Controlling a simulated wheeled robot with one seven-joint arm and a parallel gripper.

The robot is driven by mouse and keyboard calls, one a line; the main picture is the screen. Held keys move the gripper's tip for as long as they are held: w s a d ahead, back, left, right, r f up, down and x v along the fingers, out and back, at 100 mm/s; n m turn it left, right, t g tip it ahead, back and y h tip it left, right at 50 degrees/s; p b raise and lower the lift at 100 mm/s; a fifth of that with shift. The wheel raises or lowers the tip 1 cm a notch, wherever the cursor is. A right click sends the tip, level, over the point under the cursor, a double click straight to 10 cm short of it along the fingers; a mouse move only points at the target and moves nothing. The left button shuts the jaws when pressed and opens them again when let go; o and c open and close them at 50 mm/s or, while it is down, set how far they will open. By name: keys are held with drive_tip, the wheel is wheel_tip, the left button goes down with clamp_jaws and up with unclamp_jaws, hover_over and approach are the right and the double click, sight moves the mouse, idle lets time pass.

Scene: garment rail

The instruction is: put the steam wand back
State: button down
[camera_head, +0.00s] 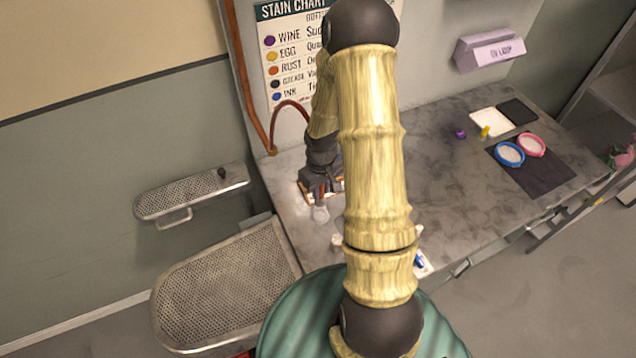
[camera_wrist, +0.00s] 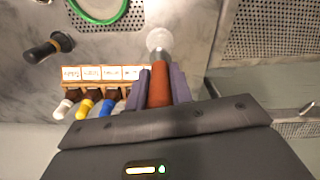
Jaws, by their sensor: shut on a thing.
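In the wrist view, my gripper (camera_wrist: 161,88) is shut on the steam wand (camera_wrist: 160,84), around its red-brown handle. The wand's metal neck and pale round head (camera_wrist: 159,41) point away from the gripper, over the grey bench. In the head view, my gripper (camera_head: 321,183) is low over the bench's left end, partly hidden by my arm. The wand's pale head (camera_head: 320,214) shows just below it. A red-brown hose (camera_head: 291,104) arches from the wall panel and passes behind my arm. I cannot make out a holder for the wand.
A labelled rack (camera_wrist: 106,75) of several bottles stands close beside the gripper. A dark tool (camera_wrist: 48,47) and a green ring (camera_wrist: 98,8) lie beyond. Perforated boards (camera_head: 190,192) (camera_head: 228,290) stand left of the bench. The bench's middle (camera_head: 420,150) is clear.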

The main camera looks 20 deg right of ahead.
sight(321, 201)
drive_tip(key=shift+s, duration=0.1)
drive_tip(key=shift+f+b, duration=1.95)
drive_tip(key=shift+f, duration=0.35)
drive_tip(key=shift+f+b, duration=0.5)
drive_tip(key=shift+f, duration=0.3)
idle(0.5)
drive_tip(key=shift+f, duration=0.2)
drive_tip(key=shift+s, duration=0.1)
drive_tip(key=shift+f, duration=0.2)
idle(0.4)
